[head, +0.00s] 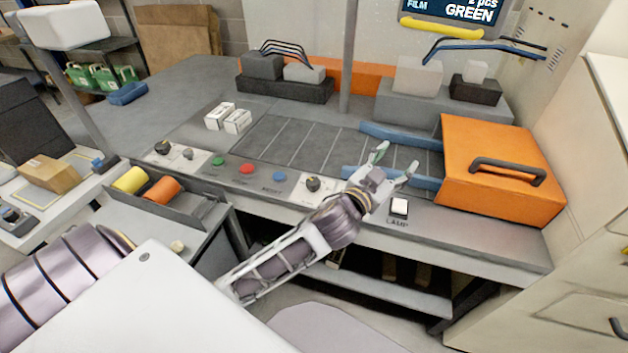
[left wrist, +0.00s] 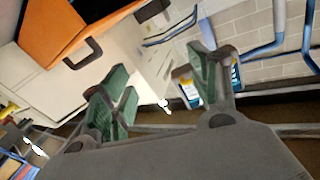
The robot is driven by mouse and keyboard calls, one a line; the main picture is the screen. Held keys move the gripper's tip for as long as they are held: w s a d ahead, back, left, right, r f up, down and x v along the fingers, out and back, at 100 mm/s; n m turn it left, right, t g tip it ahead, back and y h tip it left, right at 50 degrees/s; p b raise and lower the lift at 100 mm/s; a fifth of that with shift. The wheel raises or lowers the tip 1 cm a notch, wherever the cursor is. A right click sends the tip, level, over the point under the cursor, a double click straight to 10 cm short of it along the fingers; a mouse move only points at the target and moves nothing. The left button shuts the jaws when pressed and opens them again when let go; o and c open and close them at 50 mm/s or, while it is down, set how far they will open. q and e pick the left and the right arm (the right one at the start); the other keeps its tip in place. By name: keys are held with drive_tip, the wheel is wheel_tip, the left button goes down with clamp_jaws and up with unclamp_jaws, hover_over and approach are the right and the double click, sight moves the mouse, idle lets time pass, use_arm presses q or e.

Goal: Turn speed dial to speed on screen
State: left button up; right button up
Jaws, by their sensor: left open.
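A black dial (head: 313,184) sits on a white plate on the front of the grey machine bench. Another dial (head: 162,147) and a smaller knob (head: 188,154) sit on a white plate further left. I cannot read which is the speed dial. The screen (head: 460,10) at the top edge is partly cut off; it reads "FILM", "2 pcs" and "GREEN", with no speed legible. My left gripper (head: 394,164) is open and empty above the bench, right of the black dial and apart from it. Its spread fingers also show in the left wrist view (left wrist: 165,88). My right gripper is not in view.
Green (head: 218,161), red (head: 247,168) and blue (head: 279,177) buttons lie between the dials. A LAMP switch (head: 400,206) is near my gripper. An orange case (head: 500,170) with a black handle stands right. Film rolls (head: 162,190) lie in a tray left.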

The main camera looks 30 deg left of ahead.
use_arm(q)
drive_tip(key=s+d+r+m+g+h, duration=0.2)
drive_tip(key=s+d+r+m+h, duration=0.1)
drive_tip(key=d+r+m+h, duration=0.45)
drive_tip(key=s+d+r+m+g+h, duration=0.2)
drive_tip(key=s+d+r+m+h, duration=0.1)
drive_tip(key=d+r+m+h, duration=0.4)
drive_tip(key=s+d+f+m+g, duration=0.7)
drive_tip(key=s+f+m+g, duration=0.15)
drive_tip(key=m+g, duration=0.45)
drive_tip(key=w+a+f+n+g+y, duration=0.1)
drive_tip(key=w+a+f+y, duration=0.3)
drive_tip(key=a+f+y, duration=0.8)
drive_tip(key=w+a+r+n+y, duration=0.1)
drive_tip(key=w+a+n+y, duration=0.1)
drive_tip(key=a, duration=0.6)
drive_tip(key=w+a+r+n+t+y, duration=0.1)
drive_tip(key=a+y, duration=0.3)
drive_tip(key=a, duration=0.5)
drive_tip(key=w+a+r+n+t+y, duration=0.1)
drive_tip(key=w+a+n+y, duration=0.2)
drive_tip(key=a, duration=0.6)
drive_tip(key=shift+w+a+r+n+y, duration=0.15)
drive_tip(key=shift+w+a+n+y, duration=0.1)
drive_tip(key=shift+n+y, duration=0.1)
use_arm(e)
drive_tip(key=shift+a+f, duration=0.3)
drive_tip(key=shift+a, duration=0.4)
